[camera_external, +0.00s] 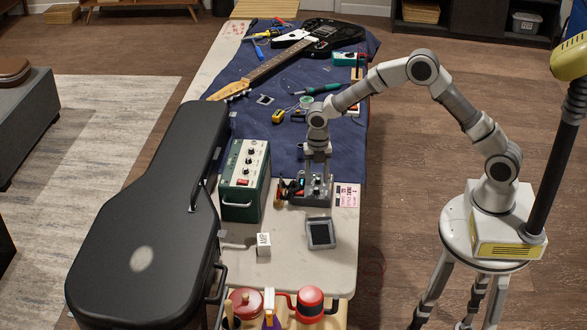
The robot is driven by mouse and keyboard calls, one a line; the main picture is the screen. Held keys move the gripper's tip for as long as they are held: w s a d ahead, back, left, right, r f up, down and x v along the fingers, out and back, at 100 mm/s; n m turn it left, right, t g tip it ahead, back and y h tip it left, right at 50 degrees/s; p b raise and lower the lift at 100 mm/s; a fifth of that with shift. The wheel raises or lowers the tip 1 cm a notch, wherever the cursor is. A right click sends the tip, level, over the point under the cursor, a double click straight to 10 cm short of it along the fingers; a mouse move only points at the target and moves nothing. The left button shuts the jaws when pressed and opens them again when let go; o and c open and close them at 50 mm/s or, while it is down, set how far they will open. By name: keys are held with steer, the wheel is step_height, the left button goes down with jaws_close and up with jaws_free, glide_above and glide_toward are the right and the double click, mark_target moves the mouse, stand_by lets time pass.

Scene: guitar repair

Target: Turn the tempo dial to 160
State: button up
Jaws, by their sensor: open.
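A small grey device (322,203) with several knobs on its top sits near the right edge of the table. It may carry the tempo dial, but its markings are too small to read. My gripper (317,175) points straight down over this device, open, with its fingers close to the knobs. Whether the fingers touch a knob or stand around one cannot be told. The fingers and wrist hide part of the device's top.
A green amplifier (238,203) with knobs stands left of the device. A black guitar case (135,220) lies along the left. A dark-screened square object (321,233) and a white cube (263,245) are in front. A guitar (318,38) and tools lie on blue cloth behind.

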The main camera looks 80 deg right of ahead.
mark_target(316, 189)
steer(key=shift+f, duration=1.7)
jaws_close()
